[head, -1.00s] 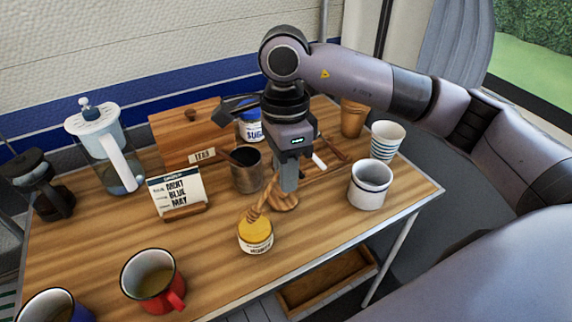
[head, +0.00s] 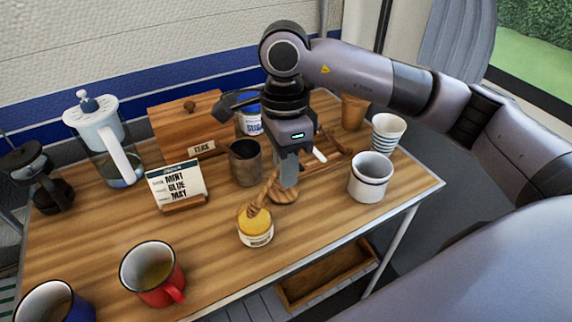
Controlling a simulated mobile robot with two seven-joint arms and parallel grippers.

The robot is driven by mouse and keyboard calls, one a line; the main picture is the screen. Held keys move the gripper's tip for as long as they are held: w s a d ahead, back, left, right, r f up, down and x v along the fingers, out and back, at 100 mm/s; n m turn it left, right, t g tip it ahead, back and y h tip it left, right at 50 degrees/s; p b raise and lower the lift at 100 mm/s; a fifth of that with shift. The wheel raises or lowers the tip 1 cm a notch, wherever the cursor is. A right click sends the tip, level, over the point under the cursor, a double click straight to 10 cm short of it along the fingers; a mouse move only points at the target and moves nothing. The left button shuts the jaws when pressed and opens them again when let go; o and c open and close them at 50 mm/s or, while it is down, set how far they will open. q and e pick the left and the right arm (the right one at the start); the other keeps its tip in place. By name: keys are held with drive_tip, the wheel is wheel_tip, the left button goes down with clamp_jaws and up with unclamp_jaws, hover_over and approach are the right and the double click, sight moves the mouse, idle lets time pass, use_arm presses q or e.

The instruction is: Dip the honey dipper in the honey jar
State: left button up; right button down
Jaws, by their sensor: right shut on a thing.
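The honey jar (head: 257,229), a small yellow jar with a white label, stands upright near the front middle of the table. My right gripper (head: 289,177) is just behind and above it, shut on the wooden honey dipper (head: 268,190). The dipper slants down to the left from the fingertips, with its ridged head over the jar's mouth. I cannot tell how far the head is inside. A round wooden piece (head: 286,195) lies on the table below the fingertips. My left gripper is not in view.
A dark metal cup (head: 245,164) and a menu stand (head: 176,185) are left of the gripper. A white mug (head: 370,178) and striped cup (head: 387,132) are right. A red mug (head: 152,273) is front left. The tabletop around the jar is clear.

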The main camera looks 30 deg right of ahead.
drive_tip(key=shift+f+b, duration=0.9)
idle(1.9)
drive_tip(key=shift+r+p, duration=2.1)
drive_tip(key=shift+r, duration=1.55)
drive_tip(key=shift+f, duration=0.1)
drive_tip(key=n, duration=0.3)
drive_tip(key=f+n+p, duration=0.1)
drive_tip(key=shift+d+n, duration=0.3)
drive_tip(key=shift+n, duration=0.1)
drive_tip(key=n, duration=0.3)
drive_tip(key=f+n+p, duration=0.1)
drive_tip(key=shift+w+d+n+t+h, duration=0.1)
drive_tip(key=shift+d+n+t+h, duration=0.2)
drive_tip(key=shift+n+h, duration=0.1)
drive_tip(key=n, duration=0.3)
drive_tip(key=d+f+n+p, duration=0.1)
drive_tip(key=n, duration=0.2)
drive_tip(key=f+n, duration=0.1)
drive_tip(key=n, duration=0.2)
drive_tip(key=shift+d+f+n+h+p, duration=0.2)
drive_tip(key=shift+d+n+h+p, duration=0.05)
drive_tip(key=shift+n+h+p, duration=0.15)
